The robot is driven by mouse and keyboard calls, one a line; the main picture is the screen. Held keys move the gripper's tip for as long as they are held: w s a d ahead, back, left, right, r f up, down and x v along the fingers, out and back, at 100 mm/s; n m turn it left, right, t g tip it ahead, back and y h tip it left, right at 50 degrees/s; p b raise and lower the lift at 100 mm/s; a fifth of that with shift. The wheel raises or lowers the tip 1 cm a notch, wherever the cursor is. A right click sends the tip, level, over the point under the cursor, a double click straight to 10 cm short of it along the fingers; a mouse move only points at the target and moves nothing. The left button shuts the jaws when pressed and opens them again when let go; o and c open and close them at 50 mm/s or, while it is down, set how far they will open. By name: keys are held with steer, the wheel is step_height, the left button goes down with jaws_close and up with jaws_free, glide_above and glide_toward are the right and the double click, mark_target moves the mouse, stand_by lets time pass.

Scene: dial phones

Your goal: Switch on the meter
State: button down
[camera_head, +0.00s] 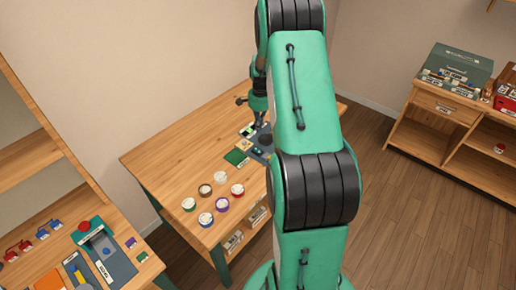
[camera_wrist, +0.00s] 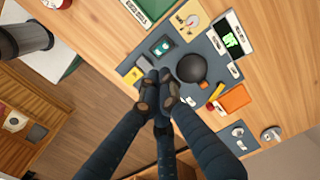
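A dark grey panel (camera_wrist: 206,49) lies on the wooden table in the wrist view. On it is a device with a lit green display (camera_wrist: 232,39) in a white frame, its text too small to read surely. A round black knob (camera_wrist: 191,68) stands left of and below the display. A cream dial gauge (camera_wrist: 190,21) with a needle is near the panel's upper edge. I cannot tell for sure which of these is the meter. My gripper (camera_wrist: 158,84) has its dark fingertips together, with nothing seen between them, over the panel's lower left. In the head view my arm hides much of the panel (camera_head: 262,152).
A small dark box with a green face (camera_wrist: 162,46), an orange block (camera_wrist: 235,98) and a red-and-yellow piece (camera_wrist: 215,95) are close by. Several round pots, one with a red rim (camera_head: 238,190), stand on the table (camera_head: 165,160). A shelf (camera_head: 440,110) stands at right.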

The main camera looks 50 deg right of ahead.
mark_target(257, 150)
steer(key=shift+s+t+b, duration=0.9)
steer(key=shift+s+b, duration=0.3)
steer(key=shift+b, duration=0.05)
steer(key=shift+r, duration=0.1)
steer(key=w+f+b, duration=0.1)
steer(key=f, duration=0.3)
steer(key=f+b, duration=0.1)
steer(key=f, duration=0.4)
steer(key=w+f+b, duration=0.1)
steer(key=f, duration=0.3)
steer(key=shift+w+f, duration=0.35)
steer(key=shift+f, duration=0.05)
